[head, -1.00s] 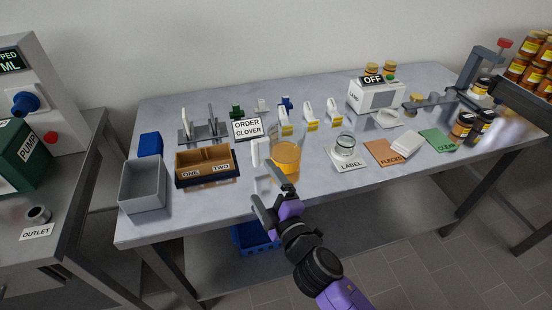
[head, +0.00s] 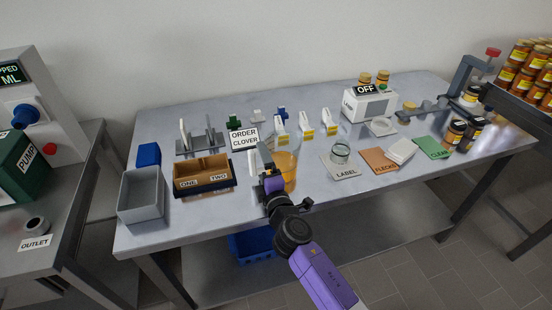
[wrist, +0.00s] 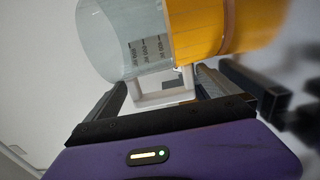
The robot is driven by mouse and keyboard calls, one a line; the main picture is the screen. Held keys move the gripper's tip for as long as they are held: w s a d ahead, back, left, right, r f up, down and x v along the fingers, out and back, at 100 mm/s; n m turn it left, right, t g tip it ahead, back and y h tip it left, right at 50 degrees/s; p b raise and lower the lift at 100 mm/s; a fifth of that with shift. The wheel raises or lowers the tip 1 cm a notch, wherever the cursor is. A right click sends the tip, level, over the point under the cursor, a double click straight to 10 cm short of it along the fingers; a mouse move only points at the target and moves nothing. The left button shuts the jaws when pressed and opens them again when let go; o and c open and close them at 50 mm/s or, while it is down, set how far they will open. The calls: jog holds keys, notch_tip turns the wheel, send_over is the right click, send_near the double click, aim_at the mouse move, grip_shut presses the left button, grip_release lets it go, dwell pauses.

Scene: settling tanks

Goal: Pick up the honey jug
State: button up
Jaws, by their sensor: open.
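The honey jug (head: 286,165) is a clear beaker with amber honey in its lower part and a white handle on its left. It stands near the front edge of the bench. My gripper (head: 266,166) is at its left, on the handle side, and partly covers the handle. In the wrist view, the jug (wrist: 215,30) appears tipped on its side, with volume marks on its clear wall. The white handle (wrist: 160,99) shows between the two open fingers of my gripper (wrist: 165,92). I cannot tell whether either finger touches it.
Left of the jug stand a brown two-part box (head: 203,173) and a grey bin (head: 142,194). The order card (head: 244,138) and several white-handled tools (head: 305,125) stand behind.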

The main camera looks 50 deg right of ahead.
jog(key=shift+x, duration=0.95)
jog(key=shift+r, duration=0.1)
jog(key=c, duration=1.9)
jog(key=shift+r, duration=0.1)
